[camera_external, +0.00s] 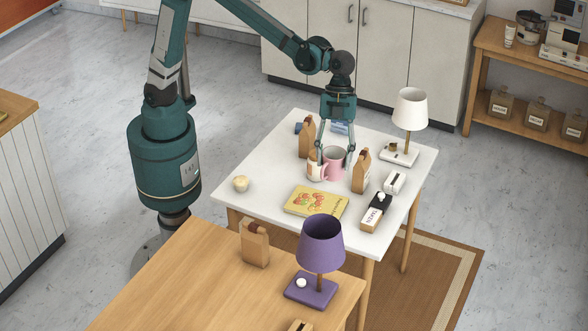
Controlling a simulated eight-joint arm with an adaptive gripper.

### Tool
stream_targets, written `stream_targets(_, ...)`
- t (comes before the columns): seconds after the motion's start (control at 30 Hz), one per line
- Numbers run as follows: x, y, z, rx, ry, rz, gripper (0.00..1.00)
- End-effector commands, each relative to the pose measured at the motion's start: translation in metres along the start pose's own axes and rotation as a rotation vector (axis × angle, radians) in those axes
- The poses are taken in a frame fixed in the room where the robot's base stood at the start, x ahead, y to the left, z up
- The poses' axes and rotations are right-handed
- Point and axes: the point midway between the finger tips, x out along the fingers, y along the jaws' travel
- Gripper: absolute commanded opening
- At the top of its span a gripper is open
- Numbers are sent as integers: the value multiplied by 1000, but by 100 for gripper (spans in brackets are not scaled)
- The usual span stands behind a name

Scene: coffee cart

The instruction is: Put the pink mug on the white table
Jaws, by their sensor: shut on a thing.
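The pink mug (334,164) is upright at the white table (262,157), near the middle of its top. My gripper (335,157) reaches down from above with its fingers at the mug's two sides, shut on it. I cannot tell whether the mug's base touches the tabletop or is slightly above it. A white-and-orange mug (315,171) stands close at the pink mug's left and front, and the left finger passes in front of or between them.
On the white table are brown paper bags (361,172) (306,138), a yellow box (316,201), a white lamp (409,110), a round item (241,183) and a black-and-white box (376,212). A wooden table (190,275) with a purple lamp (320,246) stands in front.

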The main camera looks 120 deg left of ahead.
Motion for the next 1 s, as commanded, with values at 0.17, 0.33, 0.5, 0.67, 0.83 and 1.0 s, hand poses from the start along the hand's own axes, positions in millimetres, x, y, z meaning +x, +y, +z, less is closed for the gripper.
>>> stream_targets(0.17,-19,-17,44,-48,1,-20,28)
stream_targets(0.33,-36,-31,85,-90,1,-39,28)
stream_targets(0.5,-53,-41,126,-131,2,-57,28)
stream_targets(0.67,-69,-48,164,-172,3,-75,28)
stream_targets(0.83,-86,-54,206,-213,3,-93,28)
stream_targets(1.0,-103,-56,246,-254,4,-112,28)
